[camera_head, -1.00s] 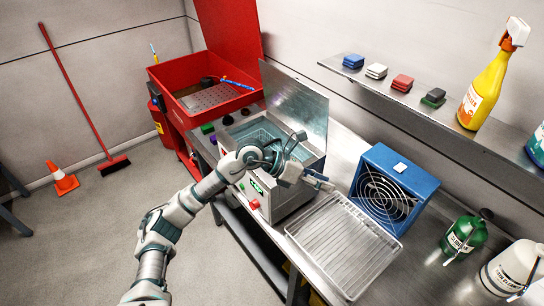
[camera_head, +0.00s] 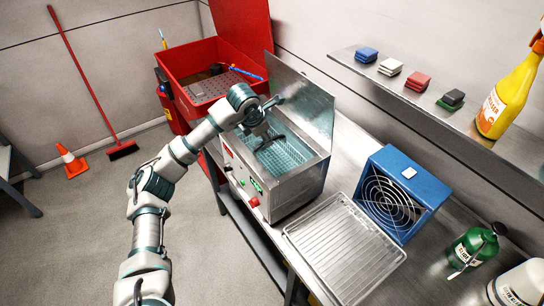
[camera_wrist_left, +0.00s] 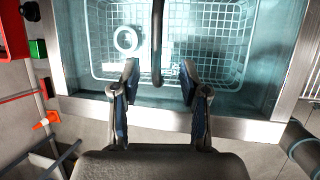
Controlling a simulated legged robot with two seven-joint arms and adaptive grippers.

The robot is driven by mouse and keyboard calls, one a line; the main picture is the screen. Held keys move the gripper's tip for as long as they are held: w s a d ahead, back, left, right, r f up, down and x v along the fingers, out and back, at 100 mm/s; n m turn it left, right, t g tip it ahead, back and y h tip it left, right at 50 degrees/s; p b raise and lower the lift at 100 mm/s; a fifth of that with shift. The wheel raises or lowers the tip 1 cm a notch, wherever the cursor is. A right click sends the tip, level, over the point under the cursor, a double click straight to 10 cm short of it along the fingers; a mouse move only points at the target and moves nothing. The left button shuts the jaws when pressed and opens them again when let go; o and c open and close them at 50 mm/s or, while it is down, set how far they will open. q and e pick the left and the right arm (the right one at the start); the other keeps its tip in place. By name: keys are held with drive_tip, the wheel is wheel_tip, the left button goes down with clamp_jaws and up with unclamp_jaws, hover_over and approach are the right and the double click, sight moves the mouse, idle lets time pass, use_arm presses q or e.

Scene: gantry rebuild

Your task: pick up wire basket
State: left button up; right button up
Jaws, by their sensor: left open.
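The wire basket (camera_head: 283,158) sits inside the open metal tank (camera_head: 312,172) on the bench, in bluish liquid. In the left wrist view the basket (camera_wrist_left: 225,42) fills the upper part, with a pale ring-shaped part and other parts in it. A dark curved handle (camera_wrist_left: 157,40) rises from it. My left gripper (camera_wrist_left: 158,80) is open, with one fingertip on each side of the handle's near end in that view; I cannot tell whether they touch it. In the head view my left gripper (camera_head: 266,138) is over the tank, partly hidden by its own wrist. My right gripper is not in view.
The tank's raised lid (camera_head: 303,100) stands behind it. A draining tray (camera_head: 343,250) and a blue fan box (camera_head: 400,190) are to the right. A red parts washer (camera_head: 205,80) stands to the left. A shelf (camera_head: 440,115) with pads and a spray bottle overhangs the bench.

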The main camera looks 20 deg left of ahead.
use_arm(q)
drive_tip(key=x, duration=0.4)
drive_tip(key=a+x, duration=0.1)
drive_tip(key=shift+w+f+p, duration=0.15)
drive_tip(key=shift+f+p, duration=0.2)
drive_tip(key=shift+f, duration=0.05)
drive_tip(key=shift+w+f, duration=0.15)
drive_tip(key=shift+f, duration=0.05)
drive_tip(key=shift+d+r, duration=0.1)
drive_tip(key=shift+d, duration=0.25)
drive_tip(key=shift+c, duration=1.4)
clamp_jaws()
drive_tip(key=shift+a, duration=0.1)
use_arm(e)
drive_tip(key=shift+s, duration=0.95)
